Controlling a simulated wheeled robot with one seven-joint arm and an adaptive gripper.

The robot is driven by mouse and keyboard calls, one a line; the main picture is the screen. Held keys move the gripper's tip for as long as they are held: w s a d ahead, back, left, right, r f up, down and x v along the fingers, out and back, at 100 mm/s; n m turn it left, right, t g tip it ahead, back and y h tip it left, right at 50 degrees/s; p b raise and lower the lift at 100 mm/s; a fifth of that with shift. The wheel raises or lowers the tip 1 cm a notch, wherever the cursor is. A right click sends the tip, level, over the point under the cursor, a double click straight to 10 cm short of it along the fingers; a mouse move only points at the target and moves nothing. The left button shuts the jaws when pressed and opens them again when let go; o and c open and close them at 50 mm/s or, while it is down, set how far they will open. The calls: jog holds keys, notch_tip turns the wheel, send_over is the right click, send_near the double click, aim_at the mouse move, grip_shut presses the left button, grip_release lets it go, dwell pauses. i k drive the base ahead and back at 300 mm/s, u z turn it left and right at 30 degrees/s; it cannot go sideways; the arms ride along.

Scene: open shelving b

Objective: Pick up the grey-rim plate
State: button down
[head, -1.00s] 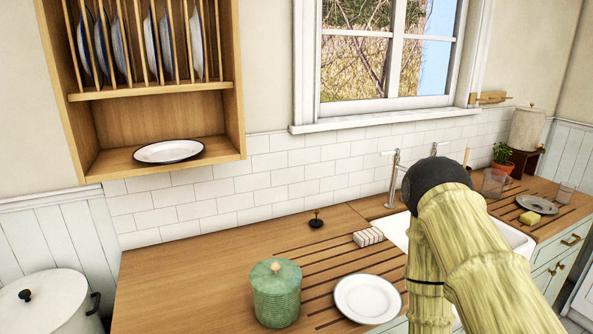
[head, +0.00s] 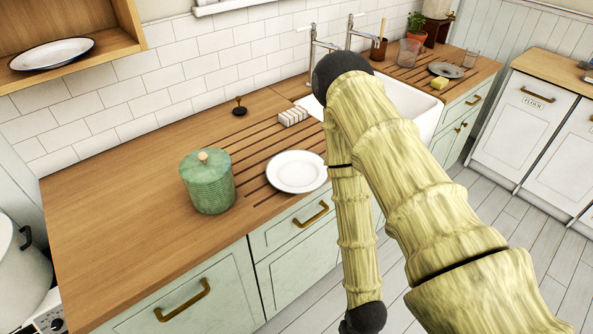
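A white round plate (head: 297,172) lies flat on the wooden counter, over the drain grooves near the front edge, just left of my arm. Its rim looks pale grey, though the shade is hard to tell at this size. Another white plate (head: 52,54) with a dark rim lies on the shelf at the upper left. A greyish plate (head: 445,70) lies on the counter beyond the sink. My arm rises from the lower right, bends at a black joint and drops in front of the counter. My gripper is out of view.
A green lidded jar (head: 208,184) stands left of the counter plate. A striped block (head: 293,116) and a black plug (head: 239,106) lie behind it. The white sink (head: 418,115) is to the right. The left counter (head: 110,190) is bare.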

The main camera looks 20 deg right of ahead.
aim_at(291, 172)
jog(key=z, duration=3.65)
jog(key=k, duration=1.25)
jog(key=u, duration=2.05)
